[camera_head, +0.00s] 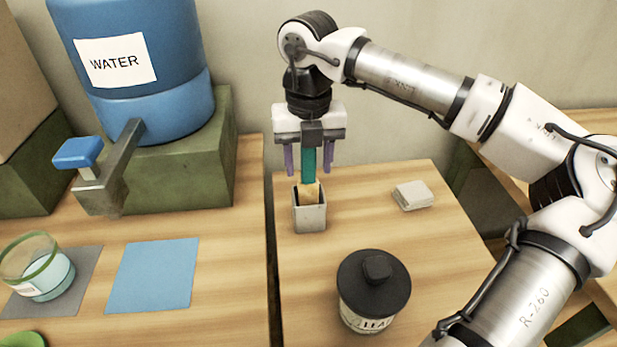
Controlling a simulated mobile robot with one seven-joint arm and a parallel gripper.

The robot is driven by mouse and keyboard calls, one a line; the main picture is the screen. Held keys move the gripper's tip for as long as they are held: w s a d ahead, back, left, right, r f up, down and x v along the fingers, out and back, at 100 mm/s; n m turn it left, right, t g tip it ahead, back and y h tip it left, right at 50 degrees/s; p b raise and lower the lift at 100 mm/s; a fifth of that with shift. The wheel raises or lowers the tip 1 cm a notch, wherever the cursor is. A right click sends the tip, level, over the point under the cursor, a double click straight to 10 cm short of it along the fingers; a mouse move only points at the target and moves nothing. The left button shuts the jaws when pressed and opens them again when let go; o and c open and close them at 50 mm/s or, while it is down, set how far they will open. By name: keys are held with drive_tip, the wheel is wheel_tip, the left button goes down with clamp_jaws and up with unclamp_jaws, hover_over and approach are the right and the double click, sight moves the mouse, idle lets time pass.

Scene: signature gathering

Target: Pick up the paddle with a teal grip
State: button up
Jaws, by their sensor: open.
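The paddle with a teal grip (309,164) stands upright in a small grey square holder (309,217). Its teal grip points up and its lower tan part goes down into the holder, where its end is hidden. My gripper (309,165) points straight down over the holder. Its two purple fingers are apart, one on each side of the teal grip, and look open. The top of the grip reaches up to the gripper's body. I cannot tell whether either finger touches the grip.
A black-lidded jar (373,290) stands in front of the holder, and a small pale stack (412,195) lies to its right. On the left table are a blue water barrel (150,100) with a tap, a blue mat (153,275) and a glass cup (40,270). A gap separates the tables.

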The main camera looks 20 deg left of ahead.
drive_tip(key=shift+f, duration=0.3)
drive_tip(key=c, duration=1.1)
clamp_jaws()
